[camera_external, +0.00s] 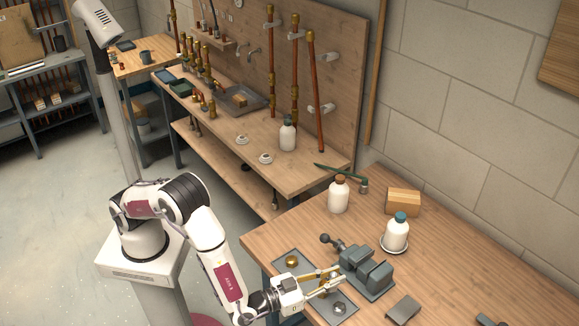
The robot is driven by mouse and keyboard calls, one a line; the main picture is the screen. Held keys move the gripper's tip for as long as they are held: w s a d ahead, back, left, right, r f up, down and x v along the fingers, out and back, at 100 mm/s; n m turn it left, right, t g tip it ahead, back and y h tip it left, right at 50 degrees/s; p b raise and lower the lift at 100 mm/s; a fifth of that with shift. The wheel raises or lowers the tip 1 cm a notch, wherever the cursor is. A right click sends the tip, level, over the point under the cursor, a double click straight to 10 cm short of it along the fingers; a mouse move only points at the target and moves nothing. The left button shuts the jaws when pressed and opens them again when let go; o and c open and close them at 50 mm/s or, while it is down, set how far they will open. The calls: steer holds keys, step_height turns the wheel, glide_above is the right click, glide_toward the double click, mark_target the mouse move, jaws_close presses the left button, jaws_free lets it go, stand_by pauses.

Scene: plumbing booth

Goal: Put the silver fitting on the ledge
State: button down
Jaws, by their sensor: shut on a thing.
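My gripper (332,281) is low over the dark plate (314,274) at the front of the near wooden table, just left of the vise. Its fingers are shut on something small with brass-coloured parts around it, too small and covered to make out. A silver fitting (339,308) shows on the plate just below the fingers. A brass fitting (292,261) sits at the plate's far left end. A small wooden ledge (216,41) juts from the upright panel at the back; I cannot tell if it is the one named.
A grey-green vise (366,272) stands right beside my gripper. White bottles (338,194) (396,232), a wooden block (403,202) and a grey bracket (403,309) are on the near table (450,265). The workbench behind holds copper pipes (316,95) and a metal tray (243,99).

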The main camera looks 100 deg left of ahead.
steer(key=s+a+n+y, duration=0.1)
steer(key=s+a+g+y, duration=0.1)
steer(key=shift+a+f+n+g, duration=0.3)
steer(key=shift+f+n, duration=0.1)
steer(key=s+a+r+n+g+y, duration=0.3)
steer(key=s+a+n+g+y, duration=0.1)
steer(key=s+a, duration=0.1)
steer(key=shift+s+a+r+g, duration=0.15)
steer(key=shift+s+r+g, duration=0.15)
steer(key=shift+g, duration=0.1)
steer(key=shift+f, duration=0.1)
steer(key=shift+f, duration=2.5)
steer(key=shift+f, duration=2.25)
steer(key=shift+f, duration=0.25)
